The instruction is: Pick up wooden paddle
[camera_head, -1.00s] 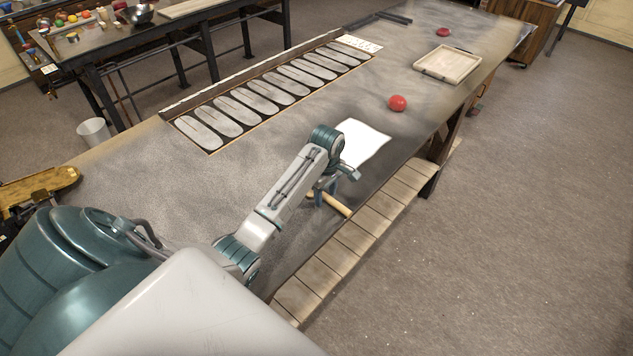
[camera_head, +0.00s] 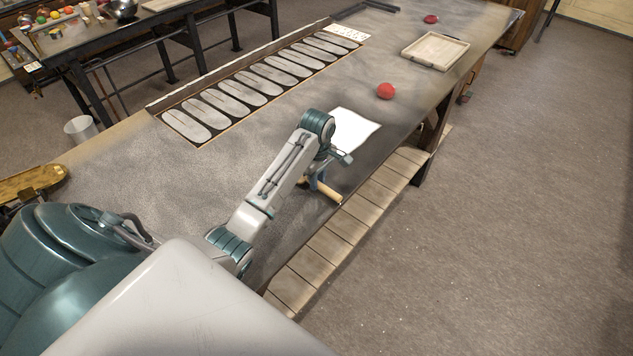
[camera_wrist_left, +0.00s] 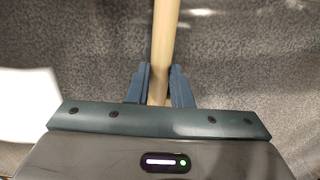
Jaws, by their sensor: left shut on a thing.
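The wooden paddle (camera_head: 328,192) shows as a pale, slim wooden rod by the table's right edge, near the white sheet. In the left wrist view the rod (camera_wrist_left: 164,40) runs up from between the two blue fingers and out of the top of the frame. My left gripper (camera_head: 316,183) is shut on it; its fingers (camera_wrist_left: 160,88) also show in the left wrist view. The arm and gripper hide part of the paddle in the head view. I cannot tell whether it is clear of the table. My right gripper is not in view.
A white sheet (camera_head: 354,130) lies just beyond my gripper. A red ball (camera_head: 386,91), a wooden tray (camera_head: 436,66) and a red object (camera_head: 431,19) are farther along the table. A rack of pale oval pads (camera_head: 240,97) lies to the left. A slatted ledge (camera_head: 352,222) runs along the right edge.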

